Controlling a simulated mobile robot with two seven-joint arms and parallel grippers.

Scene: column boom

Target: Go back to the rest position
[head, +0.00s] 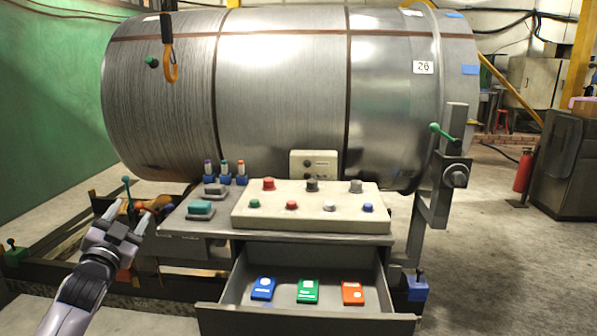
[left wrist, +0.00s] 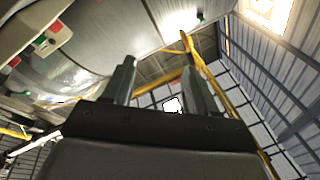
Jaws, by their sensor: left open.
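My left gripper (head: 128,216) is at the lower left in the head view, in front of and left of the console. Its two fingers are spread apart with nothing between them. In the left wrist view the same fingers (left wrist: 160,82) point up toward the roof, parted and empty. My right gripper does not show in either view.
A control panel (head: 310,222) with several knobs stands on a desk before a large metal drum (head: 280,90). An open drawer (head: 308,319) holds blue, green and orange cards. An orange hook (head: 170,62) hangs at upper left. A fire extinguisher (head: 522,172) stands right, beyond clear floor.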

